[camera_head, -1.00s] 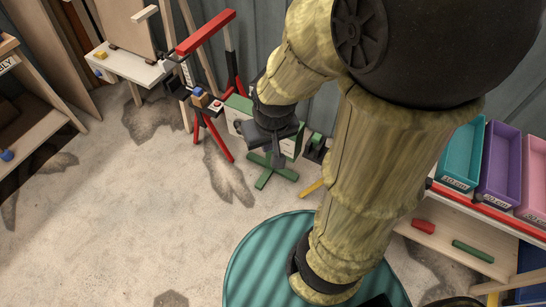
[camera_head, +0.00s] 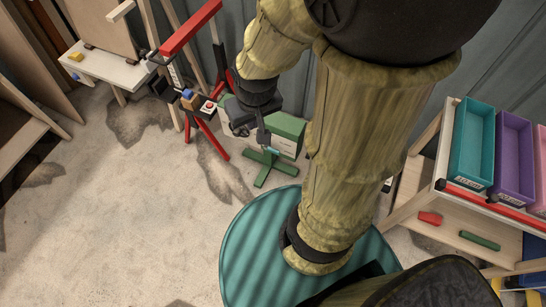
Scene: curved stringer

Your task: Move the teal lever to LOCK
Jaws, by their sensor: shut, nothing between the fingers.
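A green box (camera_head: 290,126) with a pale front panel (camera_head: 285,146) stands on a green cross-shaped foot (camera_head: 262,178). A small teal piece (camera_head: 273,151), which looks like the lever, shows at the lower left of the panel, just beside my fingertips. My dark gripper (camera_head: 262,136) is shut and empty in front of the box's left side. I cannot tell whether it touches the teal piece. The gripper and wrist hide part of the box, and any LOCK marking is too small to read.
A red stand (camera_head: 205,135) with a small control box (camera_head: 208,105) is close on the left. A white side table (camera_head: 105,72) stands farther left. A shelf with teal (camera_head: 472,145) and purple (camera_head: 513,160) bins is at right. The floor in front is clear.

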